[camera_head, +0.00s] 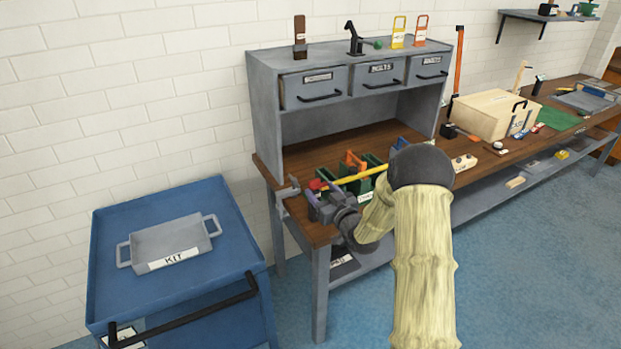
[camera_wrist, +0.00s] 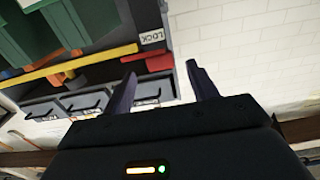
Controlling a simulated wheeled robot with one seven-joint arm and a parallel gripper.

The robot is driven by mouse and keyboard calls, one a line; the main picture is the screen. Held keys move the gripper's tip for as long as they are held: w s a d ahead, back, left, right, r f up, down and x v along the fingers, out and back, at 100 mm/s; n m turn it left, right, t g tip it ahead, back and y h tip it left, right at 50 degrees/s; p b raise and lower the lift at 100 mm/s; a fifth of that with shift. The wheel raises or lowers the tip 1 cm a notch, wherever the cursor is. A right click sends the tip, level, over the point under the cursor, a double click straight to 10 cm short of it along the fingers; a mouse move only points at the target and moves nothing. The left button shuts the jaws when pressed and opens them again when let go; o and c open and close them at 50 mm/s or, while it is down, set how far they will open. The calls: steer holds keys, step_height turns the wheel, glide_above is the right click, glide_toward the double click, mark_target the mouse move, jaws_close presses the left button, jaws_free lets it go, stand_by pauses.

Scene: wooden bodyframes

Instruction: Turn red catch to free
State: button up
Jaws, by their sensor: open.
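The red catch (camera_head: 317,184) shows in the head view as a small red piece at the left end of a yellow bar (camera_head: 362,173), on the bench's near left corner. In the wrist view a red bar (camera_wrist: 106,57) lies in line with the yellow bar, and a shorter red piece (camera_wrist: 158,62) sits just beyond my fingertips. I cannot tell whether the two are one part. A white LOCK label (camera_wrist: 153,37) is above it. My gripper (camera_head: 316,203) is open at the catch; its fingers (camera_wrist: 160,80) stand apart with nothing clearly between them. Contact is unclear.
A grey drawer cabinet (camera_head: 262,100) rises behind. A blue cart (camera_head: 110,240) with a grey KIT tray (camera_head: 170,243) stands at left.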

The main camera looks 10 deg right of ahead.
mark_target(315, 184)
steer(key=p+x, duration=0.1)
steer(key=x, duration=0.5)
steer(key=shift+w+a, duration=0.2)
steer(key=shift+w, duration=0.25)
steer(key=c, duration=1)
